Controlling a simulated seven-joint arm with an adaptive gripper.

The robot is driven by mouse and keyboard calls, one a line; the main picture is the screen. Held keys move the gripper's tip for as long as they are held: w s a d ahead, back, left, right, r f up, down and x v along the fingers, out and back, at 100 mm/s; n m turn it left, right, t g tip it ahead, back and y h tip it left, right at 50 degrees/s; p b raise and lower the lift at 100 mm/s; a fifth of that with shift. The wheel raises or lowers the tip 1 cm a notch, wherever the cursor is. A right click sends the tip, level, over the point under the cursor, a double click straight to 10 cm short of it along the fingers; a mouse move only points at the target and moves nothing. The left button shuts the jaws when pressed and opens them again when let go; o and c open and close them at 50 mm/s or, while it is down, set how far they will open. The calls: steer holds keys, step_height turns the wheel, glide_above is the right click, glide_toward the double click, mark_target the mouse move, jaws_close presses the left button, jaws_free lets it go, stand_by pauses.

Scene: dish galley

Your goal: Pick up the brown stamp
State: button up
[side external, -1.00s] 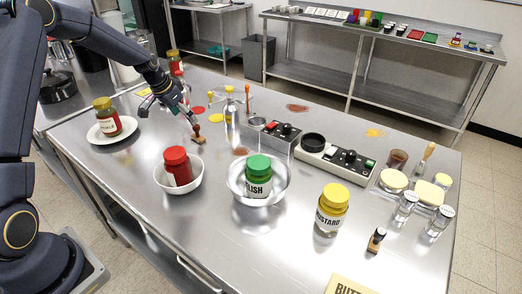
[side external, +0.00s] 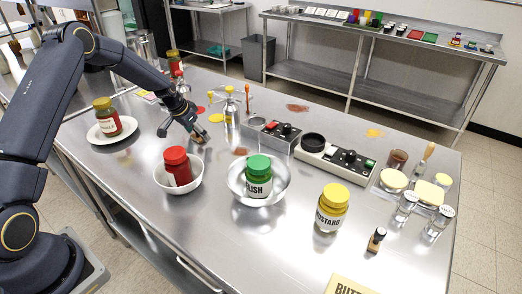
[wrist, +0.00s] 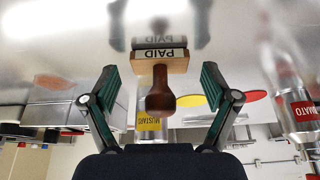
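The brown stamp (side external: 199,134) stands on the steel table near the far left, partly hidden by my gripper (side external: 182,124) in the side view. In the wrist view the stamp (wrist: 160,95) shows a dark brown rounded handle, a light wooden block and a PAID label. My gripper (wrist: 160,72) is open there, with one green-padded finger on each side of the stamp and clear gaps between. Neither finger visibly touches it.
A plate with a red jar (side external: 106,116) is to the left. A white bowl with a red-lidded jar (side external: 177,168) and a metal bowl (side external: 259,197) are nearer. A bottle holder (side external: 230,115) stands just right. Another small stamp (side external: 376,240) stands far right.

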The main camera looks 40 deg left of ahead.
steer(key=c, duration=1.1)
steer(key=shift+r, duration=0.15)
